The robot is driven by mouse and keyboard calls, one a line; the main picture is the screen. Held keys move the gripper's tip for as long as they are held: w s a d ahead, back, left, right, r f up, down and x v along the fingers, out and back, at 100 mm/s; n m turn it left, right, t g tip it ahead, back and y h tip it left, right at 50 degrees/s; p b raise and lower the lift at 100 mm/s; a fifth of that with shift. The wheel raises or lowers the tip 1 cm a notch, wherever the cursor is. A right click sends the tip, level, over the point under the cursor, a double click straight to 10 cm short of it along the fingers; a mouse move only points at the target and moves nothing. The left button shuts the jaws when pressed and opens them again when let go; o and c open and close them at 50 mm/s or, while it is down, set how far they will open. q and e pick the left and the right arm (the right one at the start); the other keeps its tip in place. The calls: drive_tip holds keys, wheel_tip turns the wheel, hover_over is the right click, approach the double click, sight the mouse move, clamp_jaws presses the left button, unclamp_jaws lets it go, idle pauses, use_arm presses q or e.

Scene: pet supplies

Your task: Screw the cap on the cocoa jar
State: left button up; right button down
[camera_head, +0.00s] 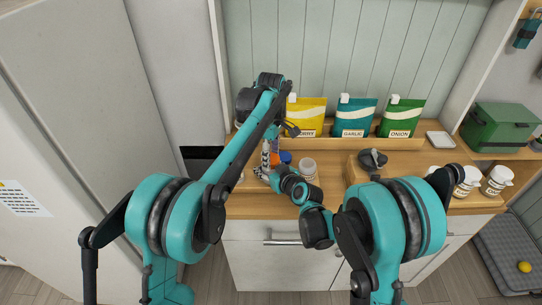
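A pale jar with a light round top (308,167) stands on the wooden counter, near the middle. Its label is too small to read, so I cannot tell whether it is the cocoa jar. No loose cap can be made out for certain. My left gripper (292,129) shows as small dark parts at the end of the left arm, above the counter and behind the jar. Its finger opening is too small to judge. My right arm reaches in just left of the jar; its gripper is not clearly distinguishable among the small grey parts there.
Small blue (285,157) and orange (274,160) items stand left of the jar. Yellow (306,117), teal (354,118) and green (400,118) pouches line the back. A wooden block (355,171) with a dark grey object (373,158) and white jars (497,179) are right.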

use_arm(q)
drive_tip(key=m, duration=0.5)
drive_tip(key=shift+m, duration=0.4)
drive_tip(key=m, duration=0.4)
drive_tip(key=shift+m, duration=0.3)
drive_tip(key=m, duration=1.2)
drive_tip(key=o, duration=1.3)
drive_tip(key=shift+c, duration=0.2)
use_arm(e)
drive_tip(key=shift+w, duration=0.1)
